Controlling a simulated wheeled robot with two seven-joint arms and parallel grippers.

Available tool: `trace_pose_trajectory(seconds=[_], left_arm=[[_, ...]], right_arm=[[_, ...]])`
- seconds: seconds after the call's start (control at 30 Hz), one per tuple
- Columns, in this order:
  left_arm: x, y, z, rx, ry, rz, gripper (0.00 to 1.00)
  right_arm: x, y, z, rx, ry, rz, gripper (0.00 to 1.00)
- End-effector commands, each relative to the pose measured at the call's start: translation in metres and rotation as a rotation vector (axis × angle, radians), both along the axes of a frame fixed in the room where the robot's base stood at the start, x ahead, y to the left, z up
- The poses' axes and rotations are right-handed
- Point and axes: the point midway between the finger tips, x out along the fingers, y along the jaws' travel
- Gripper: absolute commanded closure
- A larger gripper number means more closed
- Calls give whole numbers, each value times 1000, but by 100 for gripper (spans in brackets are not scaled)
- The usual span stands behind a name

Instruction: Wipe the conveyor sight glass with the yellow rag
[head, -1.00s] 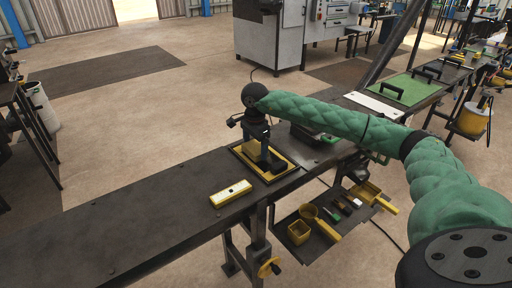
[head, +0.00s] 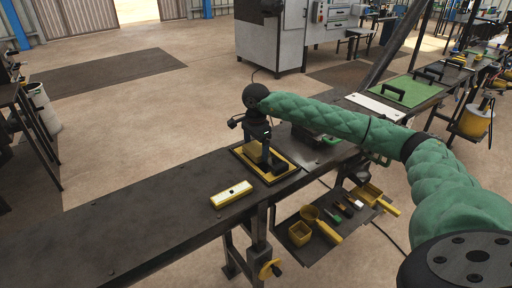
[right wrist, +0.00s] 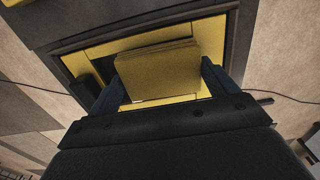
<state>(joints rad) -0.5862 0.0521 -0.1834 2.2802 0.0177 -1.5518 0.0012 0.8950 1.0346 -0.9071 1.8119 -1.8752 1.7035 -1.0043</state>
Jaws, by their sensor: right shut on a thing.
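My right gripper (head: 262,157) points down over the dark conveyor top and is shut on the yellow rag (head: 253,150). In the right wrist view, the rag (right wrist: 158,72) shows as a folded block between the two blue-grey fingers. Below it is a yellow-edged rectangular frame (head: 284,174), which seems to be the sight glass. It also shows in the right wrist view (right wrist: 92,57), partly hidden by the rag and fingers. I cannot tell whether the rag touches the surface. My left gripper is not in view.
A yellow and white bar (head: 231,194) lies on the conveyor left of the frame. A low shelf (head: 325,250) holds a yellow cup, a scoop and small items. A green mat (head: 408,90) with black handles is farther right. The conveyor top at left is clear.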

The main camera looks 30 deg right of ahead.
Motion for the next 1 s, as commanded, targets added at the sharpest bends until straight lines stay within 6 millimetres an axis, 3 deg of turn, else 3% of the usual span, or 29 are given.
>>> trace_pose_trajectory(seconds=[0.77, 1.0], left_arm=[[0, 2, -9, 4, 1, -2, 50], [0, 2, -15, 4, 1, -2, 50]], right_arm=[[-1, 0, -10, 0, 0, 0, 40], [-16, -1, -13, 0, 0, 1, 40]])
